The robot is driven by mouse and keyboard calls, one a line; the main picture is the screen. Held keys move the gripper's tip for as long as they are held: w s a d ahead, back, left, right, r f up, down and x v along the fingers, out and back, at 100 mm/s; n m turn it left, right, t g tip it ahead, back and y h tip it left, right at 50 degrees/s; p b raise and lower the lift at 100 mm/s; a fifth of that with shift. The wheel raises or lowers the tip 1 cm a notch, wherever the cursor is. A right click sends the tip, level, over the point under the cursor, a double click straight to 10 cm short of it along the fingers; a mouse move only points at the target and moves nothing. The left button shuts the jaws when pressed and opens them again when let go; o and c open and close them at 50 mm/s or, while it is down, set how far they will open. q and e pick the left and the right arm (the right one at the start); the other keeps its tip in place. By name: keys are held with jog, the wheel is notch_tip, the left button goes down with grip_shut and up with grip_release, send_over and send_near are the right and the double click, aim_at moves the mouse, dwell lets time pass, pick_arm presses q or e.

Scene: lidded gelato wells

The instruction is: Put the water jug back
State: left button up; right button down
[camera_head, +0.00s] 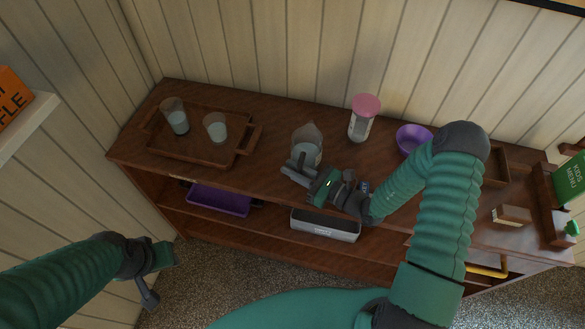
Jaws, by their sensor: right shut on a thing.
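The clear water jug (309,141) stands upright, or nearly so, on the wooden counter, near its middle. My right gripper (299,171) is at the jug's near side, shut on what looks like its handle. The fingers cover that part, and I cannot tell whether the jug's base touches the counter. My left gripper (156,279) hangs low at the left, in front of the cabinet and away from the jug. Its fingers are too unclear to judge.
A wooden tray (190,155) with two glasses (176,121) is left of the jug. A pink-lidded jar (361,122) and purple bowl (411,137) stand to its right. A purple bin (219,200) and grey bin (325,226) are on the lower shelf. A green menu sign (571,178) is far right.

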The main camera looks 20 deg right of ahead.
jog(key=c, duration=1.4)
grip_release()
jog(key=shift+d+f, duration=0.15)
jog(key=shift+d, duration=0.4)
jog(key=shift+a+r, duration=0.2)
jog(key=shift+a, duration=0.15)
jog(key=b+v, duration=0.1)
jog(key=v, duration=1.1)
jog(key=shift+w+d+f, duration=0.1)
jog(key=shift+w+d, duration=0.05)
jog(key=shift+s, duration=0.25)
jog(key=s+a+f+n+g+h, duration=0.1)
jog(key=s+a+f+n+g, duration=0.1)
jog(key=s+a+n+g, duration=1.2)
jog(key=w+d+r+n+t+h, duration=0.1)
jog(key=w+d+r+n+h, duration=0.1)
jog(key=n, duration=0.5)
jog(key=w+d+r+n+t+h, duration=0.1)
jog(key=w+d+r+n+h, duration=0.1)
jog(key=w+d+n+h, duration=0.3)
jog(key=d+n+h, duration=0.2)
jog(key=h, duration=0.1)
jog(key=shift+r+n, duration=0.4)
